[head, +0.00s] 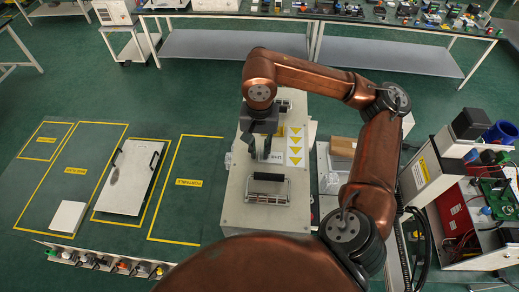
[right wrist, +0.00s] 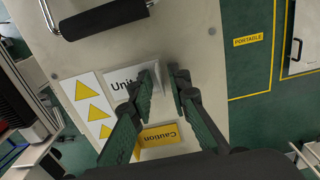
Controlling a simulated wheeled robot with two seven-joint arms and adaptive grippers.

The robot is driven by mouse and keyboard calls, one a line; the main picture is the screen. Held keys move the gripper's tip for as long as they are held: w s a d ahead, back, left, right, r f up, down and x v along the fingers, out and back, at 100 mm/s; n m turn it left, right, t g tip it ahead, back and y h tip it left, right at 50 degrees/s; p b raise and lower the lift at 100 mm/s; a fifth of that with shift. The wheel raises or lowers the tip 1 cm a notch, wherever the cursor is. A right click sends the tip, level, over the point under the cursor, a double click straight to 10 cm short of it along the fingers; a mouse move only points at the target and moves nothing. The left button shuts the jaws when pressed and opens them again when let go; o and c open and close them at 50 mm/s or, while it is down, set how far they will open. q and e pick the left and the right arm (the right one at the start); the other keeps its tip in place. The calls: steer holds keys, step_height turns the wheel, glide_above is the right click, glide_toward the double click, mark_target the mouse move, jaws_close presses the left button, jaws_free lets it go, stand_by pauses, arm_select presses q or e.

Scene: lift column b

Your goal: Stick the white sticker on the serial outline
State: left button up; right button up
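A white sticker printed "Unit" (right wrist: 122,78) lies on the top of a beige case (right wrist: 190,40), partly hidden by a finger; it also shows in the head view (head: 277,157). A yellow "Caution" sticker (right wrist: 160,132) lies beside it, partly behind the fingers. A sheet with several yellow triangles (right wrist: 88,98) is to its left. My right gripper (right wrist: 164,76) points down over the case, its fingertips apart with a gap between them and nothing seen held. Whether the tips touch the sticker I cannot tell. I cannot make out a serial outline. My left gripper is not in view.
A black handle (head: 268,177) stands up from the case. Yellow floor outlines lie left, one marked "PORTABLE" (right wrist: 247,41), with a flat panel (head: 130,176) and white box (head: 68,217). Equipment with a red housing (head: 455,214) is at right. Workbenches (head: 440,27) run behind.

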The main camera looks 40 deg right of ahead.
steer(key=shift+o, duration=0.6)
steer(key=shift+r, duration=0.15)
step_height(320, 180, up, 12)
stand_by(0.6)
